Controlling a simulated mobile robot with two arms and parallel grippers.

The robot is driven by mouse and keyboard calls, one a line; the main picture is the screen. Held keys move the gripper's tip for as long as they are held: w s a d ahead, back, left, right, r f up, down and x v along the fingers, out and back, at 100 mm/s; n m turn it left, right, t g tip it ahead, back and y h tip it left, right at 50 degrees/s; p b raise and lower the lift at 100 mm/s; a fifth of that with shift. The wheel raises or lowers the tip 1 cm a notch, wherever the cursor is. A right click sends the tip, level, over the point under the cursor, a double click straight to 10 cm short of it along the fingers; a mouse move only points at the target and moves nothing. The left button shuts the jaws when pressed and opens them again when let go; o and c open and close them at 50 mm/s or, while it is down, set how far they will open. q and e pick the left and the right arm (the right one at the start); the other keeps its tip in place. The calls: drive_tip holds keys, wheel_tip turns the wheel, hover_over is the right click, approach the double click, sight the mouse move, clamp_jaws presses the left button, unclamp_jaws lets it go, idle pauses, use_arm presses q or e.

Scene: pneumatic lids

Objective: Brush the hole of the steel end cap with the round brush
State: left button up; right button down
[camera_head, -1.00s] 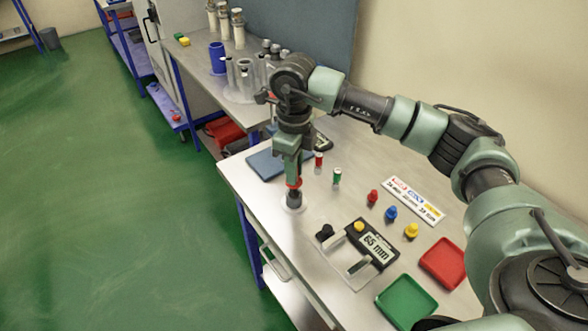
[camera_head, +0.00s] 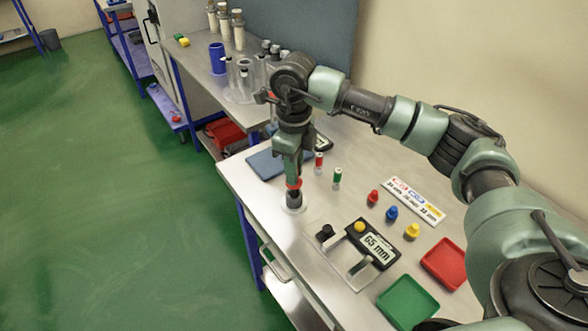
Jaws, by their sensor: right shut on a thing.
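My right gripper (camera_head: 292,178) points down over the bench and is shut on a slim tool with a red part, which I take to be the round brush (camera_head: 294,184). Only a little of the brush shows below the fingers. Straight under it stands a small dark grey cylinder, apparently the steel end cap (camera_head: 294,201), on a light round base. The brush's lower end meets or overlaps the top of the cap in the picture. I cannot tell whether it is inside the hole, which is hidden. My left gripper is out of view.
Red-topped (camera_head: 319,162) and green-topped (camera_head: 337,178) small tools stand behind. A blue mat (camera_head: 264,165) lies left.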

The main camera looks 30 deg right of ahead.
drive_tip(key=shift+r+p, duration=0.4)
drive_tip(key=shift+r, duration=0.5)
drive_tip(key=shift+f+b, duration=0.9)
drive_tip(key=shift+f, duration=0.2)
drive_tip(key=shift+r+p, duration=0.6)
drive_tip(key=shift+r, duration=0.5)
drive_tip(key=shift+f+b, duration=0.85)
drive_tip(key=shift+f, duration=0.2)
drive_tip(key=shift+r+p, duration=2.1)
drive_tip(key=shift+r, duration=1.45)
